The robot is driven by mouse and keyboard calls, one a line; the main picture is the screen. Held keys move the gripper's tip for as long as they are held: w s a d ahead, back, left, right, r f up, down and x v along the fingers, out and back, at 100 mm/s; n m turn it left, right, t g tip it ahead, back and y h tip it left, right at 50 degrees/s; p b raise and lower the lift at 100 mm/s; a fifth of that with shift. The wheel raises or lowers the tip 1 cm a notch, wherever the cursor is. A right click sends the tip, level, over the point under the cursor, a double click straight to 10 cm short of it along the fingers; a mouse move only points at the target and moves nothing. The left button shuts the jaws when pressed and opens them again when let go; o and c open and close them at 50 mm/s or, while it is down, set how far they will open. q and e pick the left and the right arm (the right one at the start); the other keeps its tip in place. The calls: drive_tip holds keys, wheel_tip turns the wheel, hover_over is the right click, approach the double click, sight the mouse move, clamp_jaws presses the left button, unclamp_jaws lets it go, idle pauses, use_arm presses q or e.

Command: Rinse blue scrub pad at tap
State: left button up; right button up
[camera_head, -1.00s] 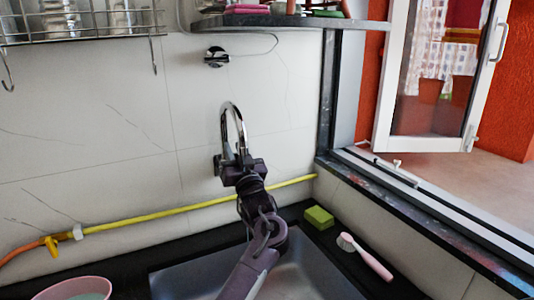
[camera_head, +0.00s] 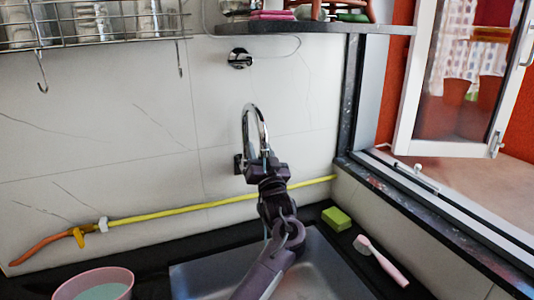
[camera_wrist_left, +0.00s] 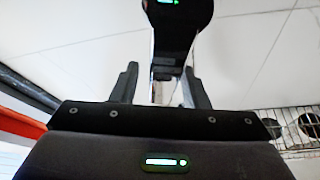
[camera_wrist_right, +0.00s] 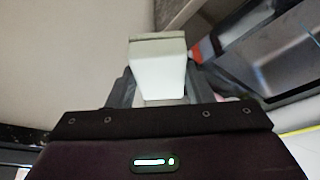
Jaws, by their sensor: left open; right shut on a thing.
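The chrome tap (camera_head: 254,128) stands out from the tiled wall above the sink (camera_head: 325,275). My left gripper (camera_head: 262,158) is at the tap's spout, its arm reaching up from the bottom of the head view. In the left wrist view its two fingers (camera_wrist_left: 160,85) stand apart, with nothing clearly held. A dark shape with a green light above them may be a reflection in the tap. My right gripper (camera_wrist_right: 150,90) is outside the head view. In the right wrist view it is shut on a pale, whitish block (camera_wrist_right: 158,72). No clearly blue pad shows in any view.
A pink bowl (camera_head: 70,291) with pale contents stands left of the sink. A green sponge (camera_head: 336,218) and a pink-handled brush (camera_head: 382,262) lie on the dark counter right of it. A yellow hose (camera_head: 170,211) runs along the wall. An open window is at right.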

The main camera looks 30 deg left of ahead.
use_arm(q)
drive_tip(key=b+v, duration=0.1)
drive_tip(key=v, duration=1.1)
drive_tip(key=shift+b, duration=0.4)
use_arm(e)
drive_tip(key=shift+f, duration=0.95)
use_arm(q)
drive_tip(key=shift+w+d, duration=0.1)
